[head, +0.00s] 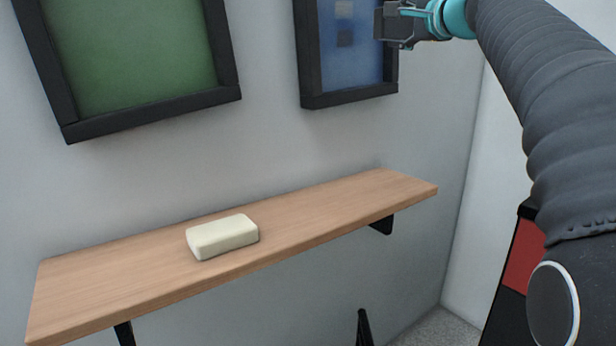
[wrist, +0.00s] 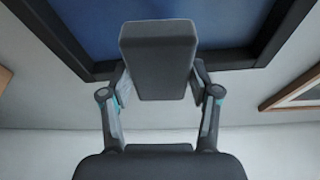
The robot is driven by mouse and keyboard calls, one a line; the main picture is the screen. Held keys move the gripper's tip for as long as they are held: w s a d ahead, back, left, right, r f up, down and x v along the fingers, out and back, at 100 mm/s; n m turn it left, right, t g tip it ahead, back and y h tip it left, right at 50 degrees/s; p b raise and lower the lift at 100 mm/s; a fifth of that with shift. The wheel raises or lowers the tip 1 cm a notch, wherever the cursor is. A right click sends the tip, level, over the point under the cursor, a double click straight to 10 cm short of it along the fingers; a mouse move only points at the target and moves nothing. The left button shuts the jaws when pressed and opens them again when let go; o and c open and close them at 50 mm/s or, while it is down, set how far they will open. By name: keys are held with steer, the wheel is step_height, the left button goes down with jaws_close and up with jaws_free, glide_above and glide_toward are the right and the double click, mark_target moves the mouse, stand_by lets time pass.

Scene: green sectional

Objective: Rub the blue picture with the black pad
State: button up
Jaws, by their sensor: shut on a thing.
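The blue picture (head: 362,60) hangs on the wall in a black frame, its top cut off in the head view. Paler and darker grey squares show on its surface. My gripper (head: 408,24) is at the picture's right side, shut on the black pad (head: 384,22). In the wrist view the dark pad (wrist: 158,62) sits between both fingers, in front of the blue picture (wrist: 92,25) and its lower frame edge. I cannot tell whether the pad touches the picture. My gripper and arm hide part of the right frame.
A wooden shelf (head: 330,215) runs along the wall below, with a cream block (head: 222,237) on it. A green picture (head: 135,50) in a black frame hangs to the left. A red and black object (head: 522,262) stands at lower right, partly behind my arm.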

mark_target(374, 26)
steer(key=s+d, duration=0.1)
steer(key=s+b, duration=0.1)
steer(key=shift+s+d, duration=0.3)
steer(key=shift+d, duration=0.1)
steer(key=w+a+p, duration=0.1)
steer(key=w, duration=0.1)
steer(key=w+a+p, duration=0.1)
steer(key=w+a, duration=0.1)
steer(key=w+a+p, duration=0.2)
steer(key=w, duration=0.1)
steer(key=shift+a+r, duration=0.1)
steer(key=shift+r, duration=0.05)
steer(key=shift+c, duration=0.5)
steer(key=s+a, duration=0.1)
steer(key=a, duration=0.1)
steer(key=s+a+f+b, duration=0.1)
steer(key=s+a, duration=0.2)
steer(key=a, duration=0.1)
steer(key=shift+s+a+f, duration=0.15)
steer(key=shift+f, duration=0.1)
steer(key=shift+c, duration=0.6)
steer(key=shift+a, duration=0.1)
steer(key=shift+w+d+r, duration=0.2)
steer(key=shift+w+d, duration=0.55)
steer(key=shift+d, duration=0.3)
steer(key=shift+w+d+r, duration=0.2)
steer(key=shift+w+d, duration=0.5)
steer(key=shift+d, duration=0.3)
